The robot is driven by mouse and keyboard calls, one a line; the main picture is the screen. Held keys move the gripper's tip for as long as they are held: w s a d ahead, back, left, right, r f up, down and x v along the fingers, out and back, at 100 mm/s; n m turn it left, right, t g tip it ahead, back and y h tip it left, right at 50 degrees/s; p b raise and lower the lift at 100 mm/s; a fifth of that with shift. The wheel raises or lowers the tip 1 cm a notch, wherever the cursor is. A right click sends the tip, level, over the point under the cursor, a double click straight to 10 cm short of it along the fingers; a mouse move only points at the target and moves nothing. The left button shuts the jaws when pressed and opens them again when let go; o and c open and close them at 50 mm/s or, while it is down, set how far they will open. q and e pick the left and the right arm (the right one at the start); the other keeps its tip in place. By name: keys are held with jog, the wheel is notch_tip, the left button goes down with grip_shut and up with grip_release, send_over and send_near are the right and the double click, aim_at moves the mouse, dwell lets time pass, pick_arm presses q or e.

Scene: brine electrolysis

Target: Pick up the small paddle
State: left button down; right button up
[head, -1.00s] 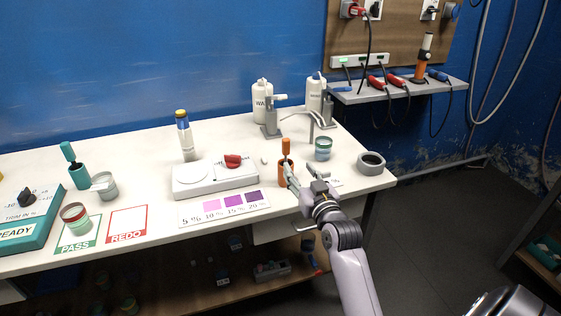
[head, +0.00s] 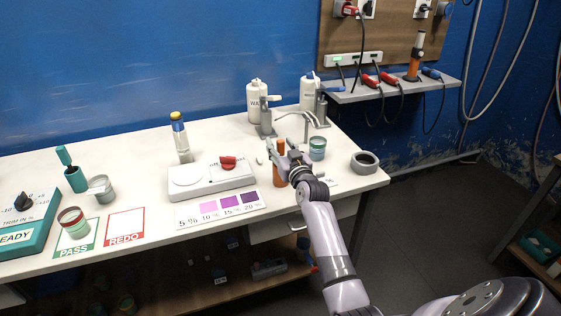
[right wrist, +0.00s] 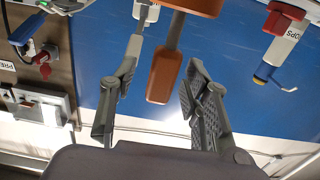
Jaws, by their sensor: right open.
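The small paddle has an orange handle (right wrist: 165,76) and a grey shaft. In the right wrist view its handle lies between my fingers, with a gap on each side. The shaft runs to an orange holder (right wrist: 198,4) at the top edge. In the head view the orange holder (head: 280,178) stands on the table's right part, partly hidden by my gripper. My right gripper (right wrist: 164,62) is open around the handle. It also shows in the head view (head: 283,153). My left gripper is out of view.
A white device with a red knob (head: 228,162) stands to the left. Bottles marked for water (head: 257,100) stand behind. A teal holder (head: 76,179) is far left.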

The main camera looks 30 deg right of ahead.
grip_shut()
dwell(0.6)
